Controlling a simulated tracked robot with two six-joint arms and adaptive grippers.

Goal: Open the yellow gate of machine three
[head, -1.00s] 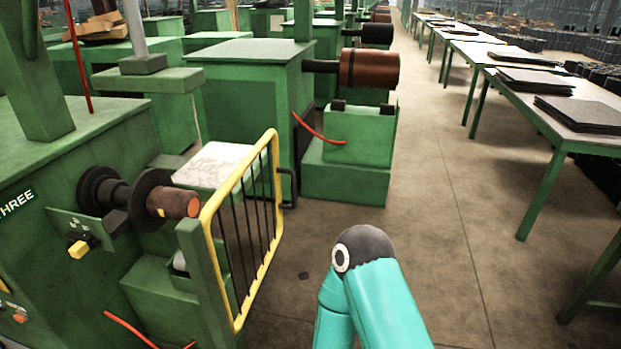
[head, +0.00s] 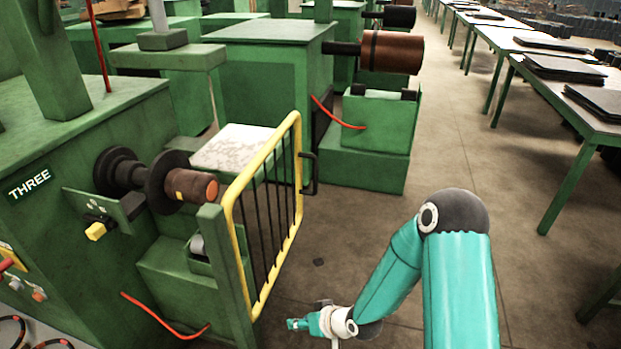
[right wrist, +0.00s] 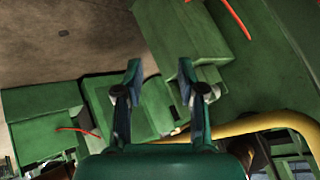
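The yellow gate (head: 236,226) is a yellow tube frame with black bars, standing upright beside machine three (head: 75,205), which bears the label THREE. Its near end meets a green post (head: 222,270); a dark handle or latch (head: 311,172) shows by its far end. My right gripper (head: 292,324) is low in front of the gate's near end, apart from it. In the right wrist view its two fingers (right wrist: 160,85) are spread with nothing between them, and part of the yellow tube (right wrist: 265,121) shows at the right. My left gripper is not in view.
Machine three has a spindle with a brown roll (head: 188,185) and a yellow switch (head: 97,231). A red hose (head: 165,322) hangs low near the post. Another green machine (head: 265,90) stands behind the gate. The floor (head: 420,160) right of the gate is clear, up to green tables (head: 560,75) with dark sheets.

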